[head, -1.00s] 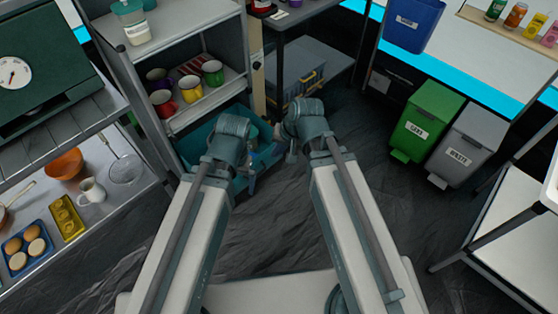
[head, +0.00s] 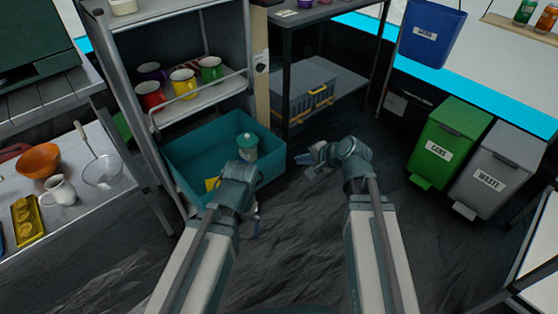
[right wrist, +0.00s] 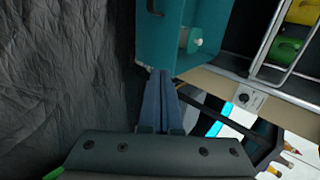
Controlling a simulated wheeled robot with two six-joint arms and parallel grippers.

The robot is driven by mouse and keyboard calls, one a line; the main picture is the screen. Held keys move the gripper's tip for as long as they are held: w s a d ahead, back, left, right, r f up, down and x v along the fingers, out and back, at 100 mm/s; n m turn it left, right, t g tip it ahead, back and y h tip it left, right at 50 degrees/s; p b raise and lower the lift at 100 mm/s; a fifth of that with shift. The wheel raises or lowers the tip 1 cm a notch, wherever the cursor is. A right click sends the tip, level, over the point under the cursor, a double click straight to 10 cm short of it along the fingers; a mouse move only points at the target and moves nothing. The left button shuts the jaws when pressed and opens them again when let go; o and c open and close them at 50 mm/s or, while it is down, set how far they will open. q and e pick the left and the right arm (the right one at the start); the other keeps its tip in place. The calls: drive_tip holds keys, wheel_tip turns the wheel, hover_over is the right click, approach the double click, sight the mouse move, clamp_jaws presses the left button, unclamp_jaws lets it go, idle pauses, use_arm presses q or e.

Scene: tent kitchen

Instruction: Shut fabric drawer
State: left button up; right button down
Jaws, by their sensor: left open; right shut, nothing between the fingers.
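The teal fabric drawer (head: 186,158) sits pulled out at the bottom of the metal shelf unit. A jar with a teal lid (head: 247,146) and a yellow item (head: 211,184) are inside it. My left gripper (head: 254,222) is open in front of the drawer; its wrist covers part of the drawer's front. My right gripper (head: 314,158) is shut and empty, to the right of the drawer. In the right wrist view its closed fingers (right wrist: 156,100) point towards the lower edge of the drawer (right wrist: 165,28); I cannot tell whether they touch it.
Mugs (head: 183,82) stand on the shelf above the drawer. A grey crate (head: 305,90) sits on the low shelf of the dark table behind. A green bin (head: 450,140) and a grey bin (head: 497,170) stand at the right. The dark floor between is clear.

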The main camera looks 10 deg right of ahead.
sight(272, 156)
drive_tip(key=b+x, duration=0.2)
drive_tip(key=x, duration=0.2)
drive_tip(key=r+b+x, duration=0.1)
drive_tip(key=b+x, duration=0.1)
drive_tip(key=x, duration=0.2)
drive_tip(key=w+b+x, duration=0.1)
drive_tip(key=b+x, duration=0.1)
drive_tip(key=x, duration=0.2)
drive_tip(key=shift+a+r+b, duration=0.25)
drive_tip(key=shift+a+b, duration=0.05)
drive_tip(key=shift+b, duration=0.05)
drive_tip(key=shift+w+a, duration=0.45)
drive_tip(key=shift+w, duration=0.1)
drive_tip(key=w+a, duration=0.4)
drive_tip(key=w, duration=0.1)
drive_tip(key=w+a, duration=0.4)
drive_tip(key=w, duration=0.2)
drive_tip(key=w+a, duration=0.4)
drive_tip(key=w, duration=0.2)
drive_tip(key=shift+w+a, duration=0.2)
drive_tip(key=shift+a, duration=0.05)
drive_tip(key=shift+w+a, duration=0.5)
drive_tip(key=shift+w, duration=0.15)
